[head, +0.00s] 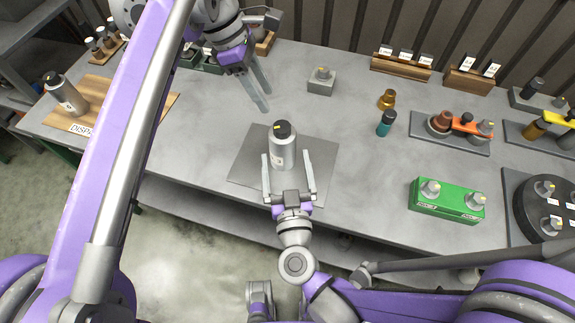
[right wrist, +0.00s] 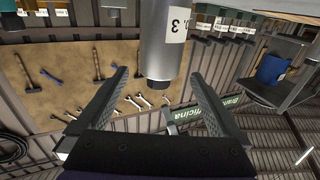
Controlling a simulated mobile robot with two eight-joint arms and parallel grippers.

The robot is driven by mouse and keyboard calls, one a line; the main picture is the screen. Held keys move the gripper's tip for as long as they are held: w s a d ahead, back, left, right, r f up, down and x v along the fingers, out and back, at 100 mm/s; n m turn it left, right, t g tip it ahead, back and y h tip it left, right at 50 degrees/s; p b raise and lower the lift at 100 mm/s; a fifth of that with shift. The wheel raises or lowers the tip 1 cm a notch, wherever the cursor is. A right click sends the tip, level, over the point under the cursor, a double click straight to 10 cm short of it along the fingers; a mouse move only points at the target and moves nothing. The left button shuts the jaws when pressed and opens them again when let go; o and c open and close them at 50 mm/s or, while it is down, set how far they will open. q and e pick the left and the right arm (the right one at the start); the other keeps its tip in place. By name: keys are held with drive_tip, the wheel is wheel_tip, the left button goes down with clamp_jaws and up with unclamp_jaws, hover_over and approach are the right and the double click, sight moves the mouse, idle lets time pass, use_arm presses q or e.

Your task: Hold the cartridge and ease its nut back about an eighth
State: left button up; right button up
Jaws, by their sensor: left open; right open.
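The cartridge (head: 283,152) is a grey metal cylinder with a dark top bearing a yellow mark, standing upright on a grey plate (head: 245,165). I cannot make out its nut apart from the dark top. My right gripper (head: 286,156) is open, with one finger on either side of the cartridge and visible gaps. The right wrist view shows the cartridge (right wrist: 163,35), with a white label reading 3 and a dark end, between and beyond the open fingers (right wrist: 158,100). My left gripper (head: 267,101) is open and empty, behind and left of the cartridge.
A similar cylinder (head: 66,94) stands on a wooden board at left. A grey block (head: 321,80) is behind the plate. A green block (head: 446,201), a gold part (head: 387,99) and a teal part (head: 386,123) are to the right. The bench between them is clear.

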sight(283, 130)
drive_tip(key=shift+s+d+f, duration=0.15)
drive_tip(key=shift+s+f, duration=0.05)
drive_tip(key=shift+f, duration=0.15)
drive_tip(key=w, duration=1)
drive_tip(key=shift+w+a, duration=0.2)
drive_tip(key=shift+a, duration=0.2)
drive_tip(key=shift+c, duration=0.3)
clamp_jaws()
idle(0.5)
